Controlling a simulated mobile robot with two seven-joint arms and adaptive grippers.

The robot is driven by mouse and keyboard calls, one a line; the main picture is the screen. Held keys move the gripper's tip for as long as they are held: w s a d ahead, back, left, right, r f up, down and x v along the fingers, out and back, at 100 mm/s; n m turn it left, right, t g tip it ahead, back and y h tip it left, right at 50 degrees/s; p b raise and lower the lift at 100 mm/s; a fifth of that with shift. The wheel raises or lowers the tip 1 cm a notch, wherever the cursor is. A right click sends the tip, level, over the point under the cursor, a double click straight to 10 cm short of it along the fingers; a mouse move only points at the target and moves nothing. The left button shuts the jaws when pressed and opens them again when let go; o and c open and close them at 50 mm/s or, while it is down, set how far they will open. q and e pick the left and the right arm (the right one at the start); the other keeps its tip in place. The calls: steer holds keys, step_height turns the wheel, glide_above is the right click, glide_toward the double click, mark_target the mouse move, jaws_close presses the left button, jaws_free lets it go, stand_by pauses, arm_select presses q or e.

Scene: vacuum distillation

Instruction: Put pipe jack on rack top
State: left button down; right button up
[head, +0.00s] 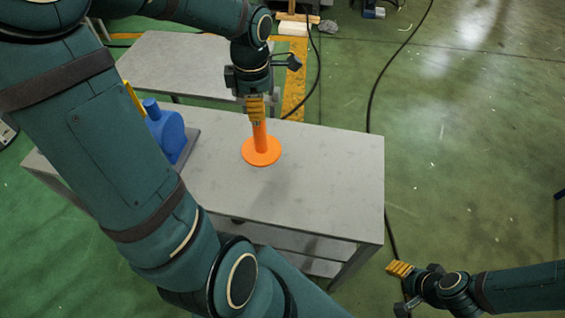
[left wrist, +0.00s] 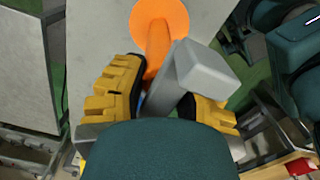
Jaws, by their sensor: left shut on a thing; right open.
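The pipe jack is an orange round base with an upright orange post (head: 261,153). It is over the grey top of a shelved rack (head: 335,185); I cannot tell whether its base touches that top. My left gripper (head: 257,118) points down and is shut on the upper part of the jack. In the left wrist view the orange base (left wrist: 160,22) and post lie beyond the yellow fingers (left wrist: 165,95). A grey angled piece (left wrist: 205,70) between the fingers hides part of the post. My right gripper (head: 400,285) is open and empty, over the floor at lower right.
A blue device (head: 166,132) on a dark plate stands on the left of the rack top, partly behind my left arm. Another grey table (head: 165,62) stands behind. The right part of the rack top is clear. A black cable (head: 375,85) runs over the green floor.

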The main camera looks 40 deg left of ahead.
mark_target(259, 133)
arm_select(q)
steer(key=shift+a+f+b, duration=0.1)
steer(key=shift+f+b, duration=0.9)
steer(key=shift+f, duration=3.9)
steer(key=shift+f, duration=0.15)
steer(key=c, duration=0.7)
jaws_free()
steer(key=shift+c, duration=0.2)
steer(key=shift+r, duration=0.35)
step_height(259, 133, up, 12)
steer(key=shift+s+f+p, duration=0.1)
steer(key=shift+f+p, duration=0.1)
steer(key=shift+p, duration=1.05)
